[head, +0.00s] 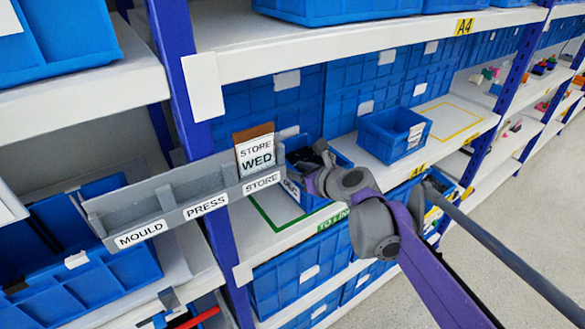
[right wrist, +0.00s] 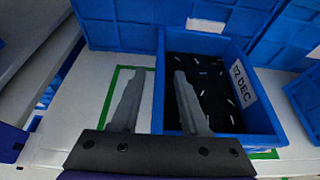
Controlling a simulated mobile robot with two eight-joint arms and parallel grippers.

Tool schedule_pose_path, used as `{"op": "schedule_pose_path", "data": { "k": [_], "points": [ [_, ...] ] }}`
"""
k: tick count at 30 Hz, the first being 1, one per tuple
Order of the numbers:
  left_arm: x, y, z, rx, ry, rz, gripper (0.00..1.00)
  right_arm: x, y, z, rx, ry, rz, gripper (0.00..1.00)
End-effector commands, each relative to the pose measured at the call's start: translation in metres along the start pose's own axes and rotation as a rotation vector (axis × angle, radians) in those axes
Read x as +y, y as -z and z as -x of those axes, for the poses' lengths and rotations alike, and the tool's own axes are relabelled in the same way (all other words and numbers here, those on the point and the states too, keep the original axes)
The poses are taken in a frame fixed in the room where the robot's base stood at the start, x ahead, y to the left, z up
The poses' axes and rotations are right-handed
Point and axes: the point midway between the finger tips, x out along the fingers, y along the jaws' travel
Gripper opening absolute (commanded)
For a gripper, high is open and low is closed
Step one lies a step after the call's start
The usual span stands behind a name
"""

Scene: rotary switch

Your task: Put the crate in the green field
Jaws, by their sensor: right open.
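The blue crate (right wrist: 228,42) has black contents with white marks and a label reading "12 DEC". It stands on the shelf over the right part of the green field (right wrist: 112,88), whose left outline shows beside it; a bit of green also shows at its front right corner. In the head view the crate (head: 295,143) is partly hidden by my right arm, and the green outline (head: 262,213) shows at its left. My right gripper (right wrist: 158,76) is open, with one finger left of the crate's left wall and the other over its inside. It also shows in the head view (head: 322,160). My left gripper is not seen.
A second blue crate (head: 393,136) stands right of it, beside a yellow outlined field (head: 450,122). A grey holder (head: 165,200) labelled MOULD, PRESS and STORE carries a STORE WED card (head: 255,155). A blue post (head: 172,60) and stacked blue bins (head: 290,95) bound the shelf.

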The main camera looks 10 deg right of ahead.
Motion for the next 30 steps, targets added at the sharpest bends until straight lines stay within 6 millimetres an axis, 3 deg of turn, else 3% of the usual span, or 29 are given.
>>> {"op": "schedule_pose_path", "data": {
  "k": [6, 12, 23, 26, 30],
  "points": [
    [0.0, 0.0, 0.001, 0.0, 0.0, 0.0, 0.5, -0.001, 0.001, 0.049, 0.0, 0.004, -0.001, 0.45],
    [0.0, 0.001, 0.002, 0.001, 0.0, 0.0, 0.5, 0.0, 0.0, 0.084, 0.0, 0.003, 0.0, 0.45],
    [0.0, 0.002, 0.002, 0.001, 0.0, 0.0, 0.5, 0.003, 0.003, 0.101, 0.005, -0.003, 0.021, 0.45],
    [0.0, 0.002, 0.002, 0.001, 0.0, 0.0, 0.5, 0.015, 0.018, 0.102, 0.042, -0.025, 0.163, 0.45],
    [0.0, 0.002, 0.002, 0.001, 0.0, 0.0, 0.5, 0.051, 0.072, 0.113, 0.153, -0.122, 0.658, 0.45]
  ]
}}
